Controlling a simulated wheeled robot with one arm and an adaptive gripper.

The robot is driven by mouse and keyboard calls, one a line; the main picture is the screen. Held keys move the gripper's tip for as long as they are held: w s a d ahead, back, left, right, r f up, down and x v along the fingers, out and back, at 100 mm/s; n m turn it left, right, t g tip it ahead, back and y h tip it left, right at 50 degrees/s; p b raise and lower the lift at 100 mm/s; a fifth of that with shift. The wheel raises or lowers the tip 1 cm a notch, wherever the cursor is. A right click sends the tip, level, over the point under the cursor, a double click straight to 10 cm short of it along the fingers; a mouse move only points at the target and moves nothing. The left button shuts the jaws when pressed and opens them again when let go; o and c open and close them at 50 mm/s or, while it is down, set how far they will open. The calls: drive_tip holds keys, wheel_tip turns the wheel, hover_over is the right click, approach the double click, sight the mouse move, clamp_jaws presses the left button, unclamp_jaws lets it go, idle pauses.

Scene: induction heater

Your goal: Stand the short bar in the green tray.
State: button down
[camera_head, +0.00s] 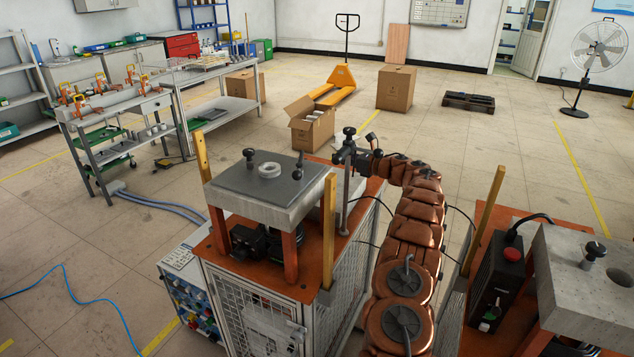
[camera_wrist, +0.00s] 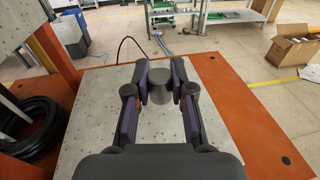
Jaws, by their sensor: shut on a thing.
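My gripper (camera_wrist: 160,88) is shut on a dark grey, round bar (camera_wrist: 161,92), held between its two finger pads in the wrist view. Only the upper part of the bar shows there, and I cannot tell whether its lower end touches anything. In the head view my gripper (camera_head: 352,153) is at the right of the raised steel plate, beside a thin grey upright rod (camera_head: 345,205). I cannot tell whether that rod is the held bar.
The raised steel plate (camera_head: 235,185) carries a pale ring (camera_head: 269,170) and dark knobs. Wooden posts (camera_head: 329,230) stand at its corners. A second machine (camera_head: 600,290) stands at right. An open carton (camera_head: 312,128) and a pallet jack (camera_head: 336,85) stand on the mostly free floor.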

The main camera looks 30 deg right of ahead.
sight(340, 183)
drive_tip(key=shift+d+f+p, duration=0.1)
drive_tip(key=shift+f+p, duration=1.2)
drive_tip(key=shift+f, duration=2.75)
drive_tip(key=shift+f, duration=0.2)
drive_tip(key=c, duration=1)
unclamp_jaws()
